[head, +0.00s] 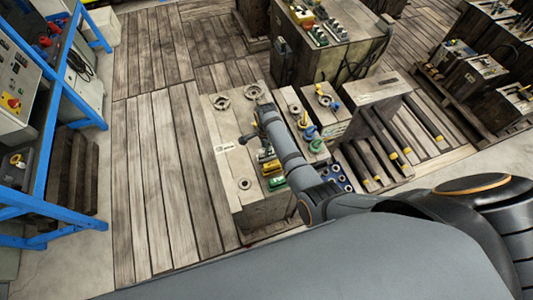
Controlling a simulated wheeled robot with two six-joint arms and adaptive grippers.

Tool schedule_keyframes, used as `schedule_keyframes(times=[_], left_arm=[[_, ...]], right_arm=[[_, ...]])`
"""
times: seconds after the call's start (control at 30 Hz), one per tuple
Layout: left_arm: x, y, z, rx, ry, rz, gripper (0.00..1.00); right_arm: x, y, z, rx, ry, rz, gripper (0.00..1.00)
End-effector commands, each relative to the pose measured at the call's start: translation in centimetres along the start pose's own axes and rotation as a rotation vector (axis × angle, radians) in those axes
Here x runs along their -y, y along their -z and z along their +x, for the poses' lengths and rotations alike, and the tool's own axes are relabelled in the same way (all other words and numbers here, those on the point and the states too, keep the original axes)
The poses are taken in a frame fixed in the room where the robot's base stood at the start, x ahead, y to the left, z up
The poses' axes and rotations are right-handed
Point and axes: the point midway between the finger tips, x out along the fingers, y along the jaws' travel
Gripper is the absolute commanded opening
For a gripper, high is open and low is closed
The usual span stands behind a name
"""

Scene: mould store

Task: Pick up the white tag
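A small white tag (224,147) with dark marks lies on the left part of the top of a worn metal mould block (247,205). My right arm reaches over this block from the lower right. Its gripper (244,139) is just right of the tag, apart from it in the picture. The gripper is small and seen from above, so I cannot tell if its fingers are open or shut. My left gripper is not in view.
Coloured fittings (271,168) and round metal rings (221,102) sit on the block's top. Another mould block with a green-topped fitting (317,145) stands close on the right. A blue-framed rack (52,110) stands at the left; the plank floor (160,180) between is clear.

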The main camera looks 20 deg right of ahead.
Motion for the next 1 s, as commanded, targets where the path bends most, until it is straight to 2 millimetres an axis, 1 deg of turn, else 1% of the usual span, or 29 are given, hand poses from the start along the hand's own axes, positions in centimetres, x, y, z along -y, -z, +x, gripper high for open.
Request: schedule_keyframes(times=[0.03,0.1,0.43,0.57,0.67,0.7,0.73,0.77,0.87,0.9,0.97,1.0], left_arm=[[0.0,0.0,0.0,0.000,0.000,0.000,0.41],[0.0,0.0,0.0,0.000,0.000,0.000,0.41],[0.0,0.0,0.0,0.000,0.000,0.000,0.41],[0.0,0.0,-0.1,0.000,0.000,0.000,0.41],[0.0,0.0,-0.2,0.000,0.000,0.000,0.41],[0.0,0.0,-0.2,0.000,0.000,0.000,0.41],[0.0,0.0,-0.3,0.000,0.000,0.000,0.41],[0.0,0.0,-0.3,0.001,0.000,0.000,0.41],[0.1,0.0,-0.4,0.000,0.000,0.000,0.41],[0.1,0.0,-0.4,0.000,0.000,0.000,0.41],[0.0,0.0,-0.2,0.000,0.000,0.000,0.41],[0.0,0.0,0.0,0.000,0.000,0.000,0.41]], right_arm=[[0.0,0.0,0.0,0.000,0.000,0.000,0.10],[0.0,0.0,0.0,0.000,0.000,0.000,0.00],[0.0,0.0,-0.1,0.000,0.000,0.000,0.00],[0.1,0.0,-0.9,0.000,0.002,0.000,0.00],[0.2,0.0,-2.3,0.000,0.004,0.000,0.00],[0.1,0.0,-3.2,0.000,0.004,0.000,0.00],[-0.2,0.2,-3.6,-0.001,0.002,0.001,0.00],[-0.6,0.4,-4.0,-0.001,0.002,0.001,0.00],[-2.3,1.4,-6.1,-0.001,0.003,0.002,0.00],[-3.0,1.8,-7.1,-0.001,0.003,0.002,0.00],[-4.1,2.4,-8.6,-0.001,0.003,0.001,0.00],[-5.0,2.9,-9.2,-0.001,0.001,0.001,0.00]])
